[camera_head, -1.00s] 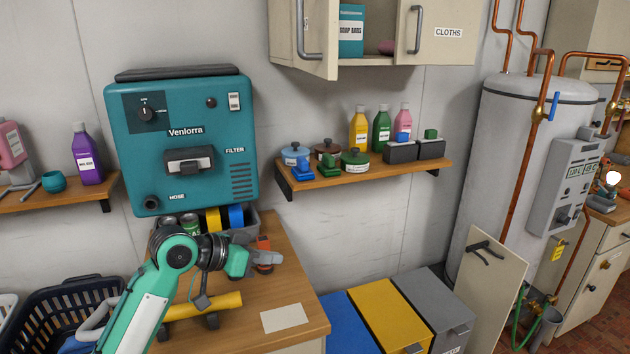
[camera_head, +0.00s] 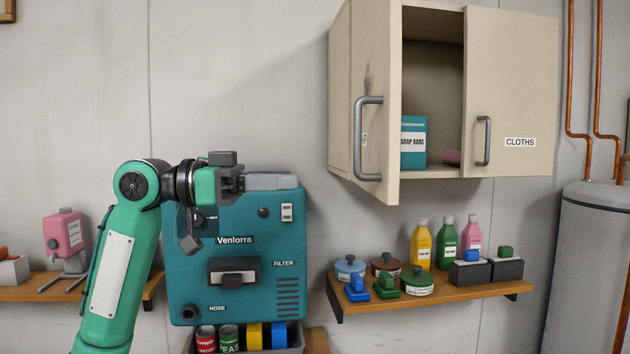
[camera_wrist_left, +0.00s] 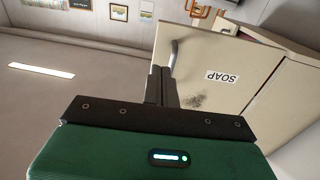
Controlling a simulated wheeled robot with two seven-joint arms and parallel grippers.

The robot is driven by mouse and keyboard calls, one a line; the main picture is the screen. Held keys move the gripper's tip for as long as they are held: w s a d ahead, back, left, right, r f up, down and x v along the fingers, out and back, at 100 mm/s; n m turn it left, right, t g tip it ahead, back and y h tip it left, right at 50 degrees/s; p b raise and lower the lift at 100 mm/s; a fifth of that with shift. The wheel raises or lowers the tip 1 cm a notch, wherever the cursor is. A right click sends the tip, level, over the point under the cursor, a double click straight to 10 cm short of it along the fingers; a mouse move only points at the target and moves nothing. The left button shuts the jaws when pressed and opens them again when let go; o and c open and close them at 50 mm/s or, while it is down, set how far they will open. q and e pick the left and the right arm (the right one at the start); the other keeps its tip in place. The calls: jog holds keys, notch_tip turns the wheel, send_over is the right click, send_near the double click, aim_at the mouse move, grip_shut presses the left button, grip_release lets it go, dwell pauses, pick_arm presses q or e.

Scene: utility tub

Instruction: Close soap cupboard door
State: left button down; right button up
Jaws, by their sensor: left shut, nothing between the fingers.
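The soap cupboard door (camera_head: 377,105) is the left door of the cream wall cupboard and stands swung out, open. It has a grey bar handle (camera_head: 366,138). Its SOAP label shows upside down in the left wrist view (camera_wrist_left: 222,77), with a dark smudge beside it. Inside the cupboard are a teal soap bars box (camera_head: 413,142) and a pink soap (camera_head: 452,157). My left gripper (camera_head: 296,182) is shut and empty, in front of the teal machine's top and left of the door, apart from it in the head view. My right gripper is not in view.
The cloths door (camera_head: 510,100) beside it is closed. A teal Venlorra machine (camera_head: 240,260) is behind and below my left gripper. A wooden shelf (camera_head: 430,299) with bottles and tins hangs below the cupboard. The wall left of the cupboard is bare.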

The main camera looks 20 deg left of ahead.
pick_arm(q)
jog(key=p, duration=0.5)
send_near(386, 182)
jog(key=x, duration=0.5)
jog(key=shift+d+r, duration=0.15)
jog(key=shift+d, duration=0.1)
jog(key=shift+w+d, duration=0.4)
jog(key=shift+d, duration=0.2)
jog(key=shift+d, duration=0.1)
